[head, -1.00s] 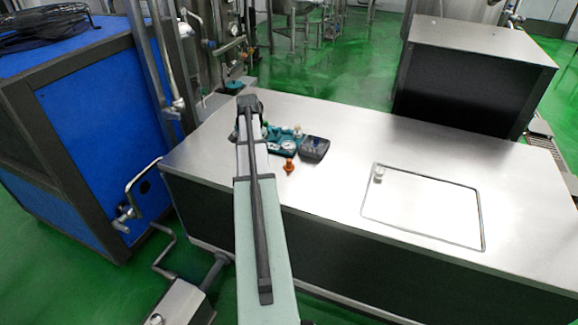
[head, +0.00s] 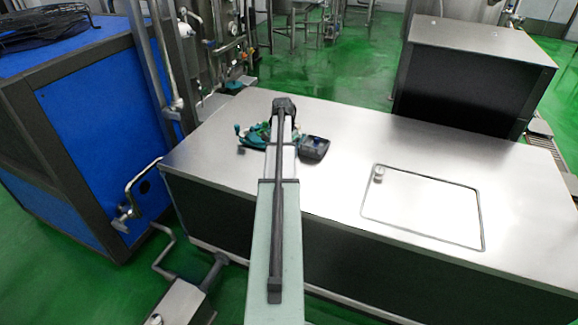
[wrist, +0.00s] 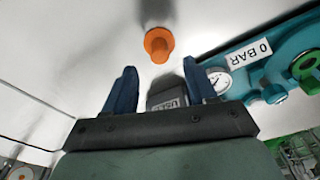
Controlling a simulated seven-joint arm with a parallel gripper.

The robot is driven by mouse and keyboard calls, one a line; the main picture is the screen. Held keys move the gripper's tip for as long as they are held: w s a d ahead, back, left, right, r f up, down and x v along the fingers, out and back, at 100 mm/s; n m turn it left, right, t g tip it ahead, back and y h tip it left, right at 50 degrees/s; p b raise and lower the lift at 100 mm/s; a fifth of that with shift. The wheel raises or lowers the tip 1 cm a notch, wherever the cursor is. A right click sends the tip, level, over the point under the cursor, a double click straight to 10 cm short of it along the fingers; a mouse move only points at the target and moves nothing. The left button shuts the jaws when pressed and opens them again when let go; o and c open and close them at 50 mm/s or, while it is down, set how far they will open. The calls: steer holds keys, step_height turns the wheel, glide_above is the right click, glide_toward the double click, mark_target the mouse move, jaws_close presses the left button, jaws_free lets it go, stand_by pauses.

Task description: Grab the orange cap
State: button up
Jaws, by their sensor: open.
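The orange cap (wrist: 158,45) shows in the wrist view, on the pale metal top, a little beyond my fingertips and roughly centred between them. My gripper (wrist: 159,67) is open, with its two blue fingers apart and no object held. A gap shows between the fingers and the cap in the picture; the height above it is hard to tell. In the head view my arm hides the cap and the gripper.
A teal device (wrist: 270,70) with a gauge and a "0 BAR" label lies close on the right in the wrist view. A dark box (head: 315,148) sits beside it on the steel counter (head: 345,128). The counter is clear to the right, around an outlined panel (head: 425,205).

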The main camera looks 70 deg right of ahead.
steer(key=shift+s+d+f, duration=0.1)
steer(key=shift+d+f, duration=0.1)
steer(key=shift+f, duration=1.4)
steer(key=shift+s+d+f, duration=0.1)
steer(key=shift+d+f, duration=0.05)
steer(key=shift+f, duration=1.4)
jaws_close()
